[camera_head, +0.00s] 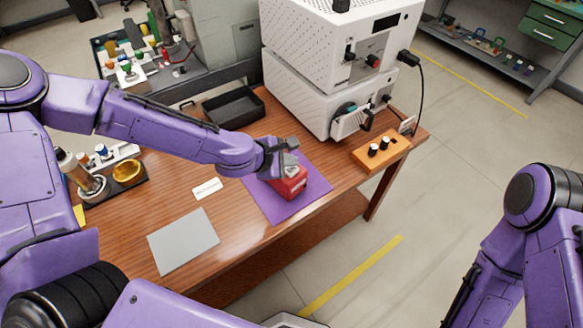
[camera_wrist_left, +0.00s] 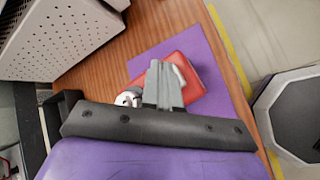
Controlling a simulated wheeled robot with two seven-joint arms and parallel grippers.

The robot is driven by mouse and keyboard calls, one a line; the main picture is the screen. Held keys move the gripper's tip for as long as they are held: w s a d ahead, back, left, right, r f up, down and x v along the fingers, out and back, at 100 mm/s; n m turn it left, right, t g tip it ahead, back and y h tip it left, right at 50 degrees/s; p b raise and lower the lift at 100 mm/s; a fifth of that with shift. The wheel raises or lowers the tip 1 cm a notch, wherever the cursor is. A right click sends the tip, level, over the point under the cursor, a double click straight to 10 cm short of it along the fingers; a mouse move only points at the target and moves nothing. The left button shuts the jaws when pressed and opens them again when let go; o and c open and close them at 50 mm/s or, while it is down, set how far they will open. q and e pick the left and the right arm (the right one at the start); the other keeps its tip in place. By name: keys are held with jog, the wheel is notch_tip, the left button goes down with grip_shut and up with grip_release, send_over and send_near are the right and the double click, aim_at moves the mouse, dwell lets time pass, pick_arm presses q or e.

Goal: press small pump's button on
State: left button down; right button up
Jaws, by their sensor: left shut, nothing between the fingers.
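The small pump is a red box (camera_head: 291,186) on a purple mat (camera_head: 317,178) near the table's front edge. My left gripper (camera_head: 290,158) is shut and empty, above the red pump, and hides part of its top. In the left wrist view, the closed fingers (camera_wrist_left: 164,84) overlap the red pump (camera_wrist_left: 196,73), with a white part beside them. The button itself is hidden or cannot be made out. I cannot tell whether the fingertips touch the pump. My right arm shows at the right, but its gripper is out of view.
A white two-tier machine (camera_head: 300,95) stands at the back of the wooden table. An orange block with black knobs (camera_head: 381,149) lies to the right. A black tray (camera_head: 233,107), a grey sheet (camera_head: 183,241) and a small white card (camera_head: 206,188) lie around the arm.

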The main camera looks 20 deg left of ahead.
aim_at(289, 171)
pick_arm(q)
jog(key=shift+f, duration=0.1)
dwell(0.7)
jog(key=shift+f+b, duration=0.35)
jog(key=shift+f+b, duration=0.75)
jog(key=shift+f, duration=0.15)
dwell(0.8)
jog(key=shift+r, duration=0.15)
jog(key=shift+r+p, duration=1.2)
jog(key=shift+p, duration=0.1)
notch_tip(289, 171, up, 5)
jog(key=p, duration=0.5)
jog(key=shift+r, duration=0.1)
